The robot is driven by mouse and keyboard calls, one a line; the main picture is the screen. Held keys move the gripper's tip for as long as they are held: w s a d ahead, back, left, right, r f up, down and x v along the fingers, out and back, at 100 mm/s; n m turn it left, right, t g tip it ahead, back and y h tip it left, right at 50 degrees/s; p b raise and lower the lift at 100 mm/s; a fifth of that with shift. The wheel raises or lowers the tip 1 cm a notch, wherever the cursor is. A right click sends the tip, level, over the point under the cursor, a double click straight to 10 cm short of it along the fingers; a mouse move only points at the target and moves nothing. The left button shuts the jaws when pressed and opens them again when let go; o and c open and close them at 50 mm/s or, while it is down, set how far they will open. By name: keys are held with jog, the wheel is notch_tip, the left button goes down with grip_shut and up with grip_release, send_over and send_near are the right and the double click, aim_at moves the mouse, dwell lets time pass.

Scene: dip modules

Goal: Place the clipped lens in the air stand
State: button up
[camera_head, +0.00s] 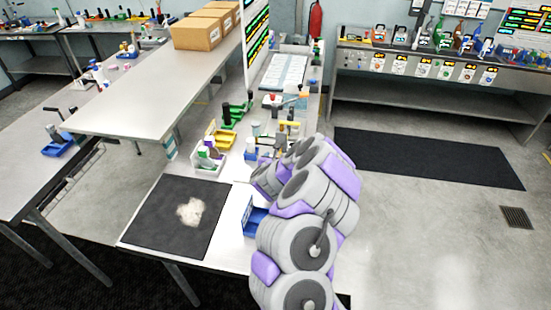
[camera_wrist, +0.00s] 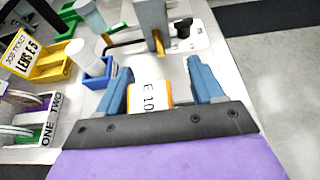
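In the wrist view my gripper (camera_wrist: 157,66) has its two blue fingers spread apart. An orange piece with a white tag reading "E 10" (camera_wrist: 150,97) shows between them, close to the left finger, with a gap to the right finger. I cannot tell whether it is the clipped lens. A grey upright post (camera_wrist: 151,20) with a brass-coloured tip stands just beyond the fingers on a white plate; I cannot tell whether it is the air stand. In the head view my arm hides my gripper and the spot it works at.
A yellow tray with a "LENS E 5" job ticket (camera_wrist: 22,50), a blue holder (camera_wrist: 93,76) with a white cylinder, and a rack marked "ONE TWO" (camera_wrist: 50,121) lie left. In the head view a black mat (camera_head: 150,215) covers the bench's near end.

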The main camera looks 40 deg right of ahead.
jog(key=shift+d+f, duration=0.1)
jog(key=shift+d, duration=0.4)
jog(key=shift+s+a+r, duration=0.1)
jog(key=shift+a+r, duration=0.1)
jog(key=shift+a, duration=0.25)
jog(key=p+v, duration=0.3)
jog(key=v, duration=0.8)
jog(key=shift+s+a+r+p, duration=0.2)
jog(key=shift+p, duration=0.2)
